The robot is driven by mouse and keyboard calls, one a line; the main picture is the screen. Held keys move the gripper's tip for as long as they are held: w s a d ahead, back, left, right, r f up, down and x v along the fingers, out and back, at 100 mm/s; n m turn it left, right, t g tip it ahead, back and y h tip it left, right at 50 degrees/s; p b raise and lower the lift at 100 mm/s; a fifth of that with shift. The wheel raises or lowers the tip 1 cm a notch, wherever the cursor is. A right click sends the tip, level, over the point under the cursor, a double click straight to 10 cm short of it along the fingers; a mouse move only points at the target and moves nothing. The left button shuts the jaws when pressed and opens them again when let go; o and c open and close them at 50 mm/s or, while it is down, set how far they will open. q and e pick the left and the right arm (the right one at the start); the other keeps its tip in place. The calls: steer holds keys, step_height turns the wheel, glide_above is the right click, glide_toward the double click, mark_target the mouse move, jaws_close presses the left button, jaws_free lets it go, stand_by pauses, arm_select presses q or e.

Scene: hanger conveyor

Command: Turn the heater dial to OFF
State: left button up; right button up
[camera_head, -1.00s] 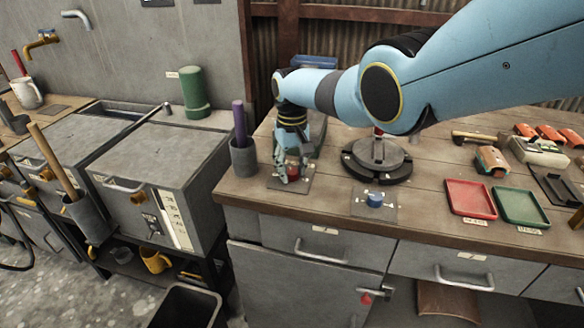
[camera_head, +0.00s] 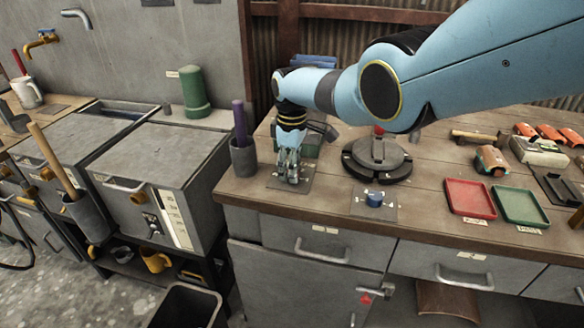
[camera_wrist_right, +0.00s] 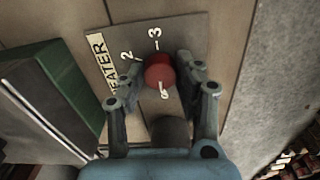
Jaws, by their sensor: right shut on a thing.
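The heater dial is a round red knob (camera_wrist_right: 158,70) on a grey plate (camera_wrist_right: 190,28) lettered HEATER in the right wrist view. Marks 2 and 3 show beside the knob; another mark is partly covered. I cannot make out where its pointer stands, and no OFF mark is readable. My right gripper (camera_wrist_right: 159,68) is shut on the knob, one finger on each side. In the head view, my right gripper (camera_head: 290,181) points down over the plate (camera_head: 274,184), and its fingers hide the knob. My left gripper is out of view.
A dark cup with a purple rod (camera_head: 243,157) stands just left of the plate. A round black stand (camera_head: 376,163) and a plate with a blue knob (camera_head: 375,199) are to the right. A green box (camera_wrist_right: 55,85) lies close by the gripper. Red (camera_head: 470,198) and green trays (camera_head: 521,206) are farther right.

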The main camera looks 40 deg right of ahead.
steer(key=shift+n, duration=0.7)
steer(key=o, duration=1.2)
steer(key=shift+c, duration=0.2)
step_height(320, 180, up, 12)
